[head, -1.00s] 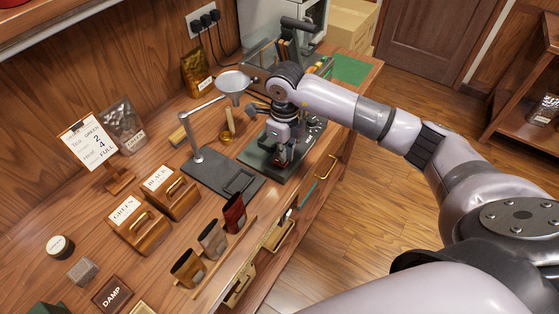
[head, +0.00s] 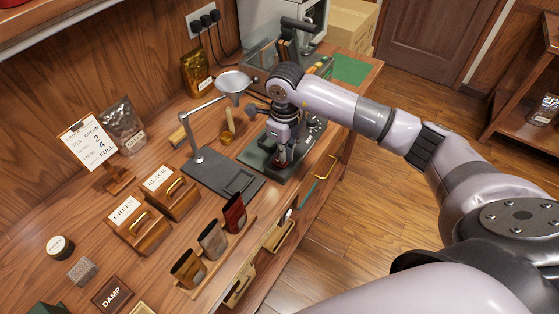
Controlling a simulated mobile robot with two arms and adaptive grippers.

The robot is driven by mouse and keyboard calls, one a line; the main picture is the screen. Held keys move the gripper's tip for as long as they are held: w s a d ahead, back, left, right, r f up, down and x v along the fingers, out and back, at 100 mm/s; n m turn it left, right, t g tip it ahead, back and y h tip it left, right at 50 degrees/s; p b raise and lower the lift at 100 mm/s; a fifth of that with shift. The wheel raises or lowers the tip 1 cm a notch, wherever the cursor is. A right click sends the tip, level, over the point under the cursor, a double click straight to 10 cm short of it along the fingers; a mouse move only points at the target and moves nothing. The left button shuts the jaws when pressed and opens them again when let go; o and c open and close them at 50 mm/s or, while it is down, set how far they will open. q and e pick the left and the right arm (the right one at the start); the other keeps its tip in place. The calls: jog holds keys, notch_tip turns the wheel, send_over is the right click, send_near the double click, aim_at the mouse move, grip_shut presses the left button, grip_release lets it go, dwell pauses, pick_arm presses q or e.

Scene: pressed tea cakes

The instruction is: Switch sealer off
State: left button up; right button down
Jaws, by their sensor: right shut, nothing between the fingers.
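My right gripper (head: 281,158) points down over a dark green-based machine (head: 257,157) near the counter's front edge. A round dark dial (head: 315,122) shows on this machine just right of my wrist. The gripper is shut and empty, its tips low at the machine's top; I cannot tell whether they touch it. My gripper and wrist hide much of the machine, and no switch can be made out. A second machine with a black lever (head: 298,25) stands behind my forearm. I cannot tell for sure which is the sealer. My left gripper is not in view.
A stand with a funnel (head: 234,82) is close left of my gripper. Wooden boxes marked GREEN (head: 138,228) and BLACK (head: 170,192) and a rack of small cups (head: 212,240) stand nearer. A card (head: 88,143) leans at the left. Open floor lies right of the counter.

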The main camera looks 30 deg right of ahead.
jog(key=shift+f+b, duration=1)
jog(key=shift+f, duration=0.2)
dwell(0.4)
jog(key=shift+s+r, duration=0.1)
jog(key=shift+r+p, duration=0.65)
jog(key=shift+r, duration=0.2)
jog(key=shift+r+p, duration=1.4)
jog(key=shift+r, duration=1.2)
